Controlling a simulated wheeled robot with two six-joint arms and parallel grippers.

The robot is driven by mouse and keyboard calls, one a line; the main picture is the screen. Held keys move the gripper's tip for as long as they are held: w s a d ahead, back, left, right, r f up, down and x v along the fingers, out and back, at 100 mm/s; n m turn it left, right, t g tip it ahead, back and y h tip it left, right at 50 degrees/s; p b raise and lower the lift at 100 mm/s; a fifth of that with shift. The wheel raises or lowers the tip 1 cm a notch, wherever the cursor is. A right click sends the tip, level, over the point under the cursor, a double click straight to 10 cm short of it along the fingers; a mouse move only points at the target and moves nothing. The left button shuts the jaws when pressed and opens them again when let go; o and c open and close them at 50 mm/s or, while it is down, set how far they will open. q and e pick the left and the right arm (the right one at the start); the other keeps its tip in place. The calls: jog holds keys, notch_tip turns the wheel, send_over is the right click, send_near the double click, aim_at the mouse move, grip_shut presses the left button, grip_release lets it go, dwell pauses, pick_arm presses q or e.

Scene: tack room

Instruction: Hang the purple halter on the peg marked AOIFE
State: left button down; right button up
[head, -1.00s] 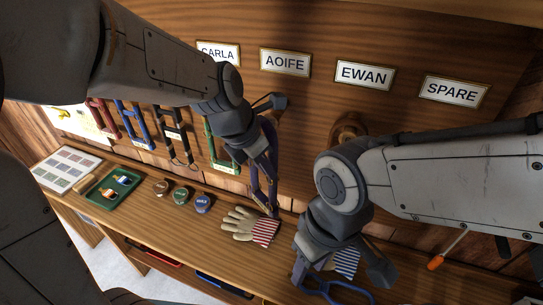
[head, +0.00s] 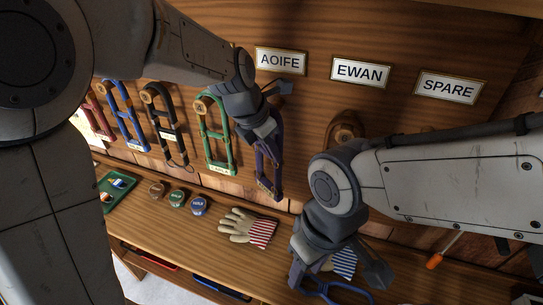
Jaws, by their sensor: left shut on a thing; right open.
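The purple halter (head: 268,172) hangs from my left gripper (head: 272,108), which is shut on its upper end in front of the board. The AOIFE label (head: 281,61) is just above this gripper. The peg below that label is hidden behind the gripper, so I cannot tell whether the halter touches it. My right gripper (head: 335,272) is open, low over the bench at the right. A blue looped item (head: 330,292) lies below it, partly covered.
The EWAN label (head: 360,72) has a bare wooden peg (head: 345,130) below it. The SPARE label (head: 451,88) is at right. A green halter (head: 215,135) and several others hang at left. Gloves (head: 248,229), round tins (head: 177,199) and a green tray (head: 114,188) lie on the bench (head: 200,230).

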pick_arm(q)
jog(key=shift+w+d, duration=0.25)
jog(key=shift+w, duration=0.55)
jog(key=shift+w+d+f, duration=0.1)
jog(key=shift+w+f, duration=0.1)
jog(key=shift+w, duration=0.1)
jog(key=shift+p, duration=0.45)
jog(key=shift+w+f, duration=0.1)
jog(key=shift+f, duration=0.1)
